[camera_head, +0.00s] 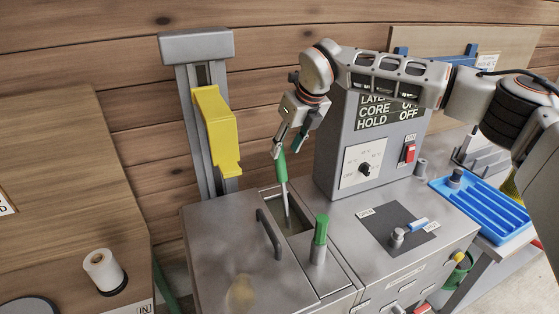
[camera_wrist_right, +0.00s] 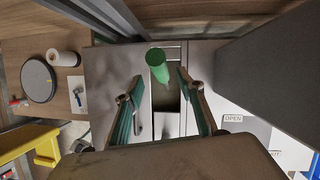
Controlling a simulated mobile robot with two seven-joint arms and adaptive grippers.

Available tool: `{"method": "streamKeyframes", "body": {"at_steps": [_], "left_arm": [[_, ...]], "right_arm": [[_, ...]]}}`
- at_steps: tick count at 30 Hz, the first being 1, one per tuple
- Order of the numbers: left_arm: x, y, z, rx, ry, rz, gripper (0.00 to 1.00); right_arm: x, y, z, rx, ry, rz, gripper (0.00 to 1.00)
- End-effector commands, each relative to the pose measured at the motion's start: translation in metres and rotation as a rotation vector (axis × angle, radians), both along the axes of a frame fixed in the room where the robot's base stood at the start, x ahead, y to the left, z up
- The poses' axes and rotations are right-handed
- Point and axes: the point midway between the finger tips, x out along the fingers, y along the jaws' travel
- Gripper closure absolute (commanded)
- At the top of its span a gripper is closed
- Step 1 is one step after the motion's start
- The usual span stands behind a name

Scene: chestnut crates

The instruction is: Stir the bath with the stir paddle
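The stir paddle (camera_head: 281,166) has a green handle and a pale shaft. It stands in the open bath well (camera_head: 296,219), with its lower end inside; the bath's contents are hard to make out. My right gripper (camera_head: 290,149) is just above the handle, its two fingers apart. In the right wrist view the green handle (camera_wrist_right: 157,64) shows beyond and between the spread fingertips (camera_wrist_right: 158,88), with a gap on both sides. My left gripper is not in view.
Another green-handled piece (camera_head: 320,232) stands upright beside the well. A metal lid handle (camera_head: 269,234) is on the left. The grey control box (camera_head: 345,152) rises close on the right, and a yellow block (camera_head: 216,130) on a column stands behind left. A blue tray (camera_head: 487,207) lies far right.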

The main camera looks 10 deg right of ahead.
Motion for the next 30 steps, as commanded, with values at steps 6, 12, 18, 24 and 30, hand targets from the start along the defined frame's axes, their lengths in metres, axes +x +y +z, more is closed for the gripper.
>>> {"method": "streamKeyframes", "body": {"at_steps": [6,12,18,24,30], "left_arm": [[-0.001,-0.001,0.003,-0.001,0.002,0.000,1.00],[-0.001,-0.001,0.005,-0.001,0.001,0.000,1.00],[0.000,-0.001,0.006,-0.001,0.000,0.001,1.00],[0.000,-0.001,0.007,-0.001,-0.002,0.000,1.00],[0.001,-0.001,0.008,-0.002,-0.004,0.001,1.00]], "right_arm": [[0.010,0.007,-0.032,0.001,0.003,0.001,0.62],[0.019,0.012,-0.055,0.002,0.002,0.002,0.62],[0.022,0.013,-0.063,0.002,0.001,0.001,0.62],[0.022,0.014,-0.063,0.001,0.000,0.002,0.62],[0.022,0.014,-0.063,0.001,0.000,0.002,1.00]]}}
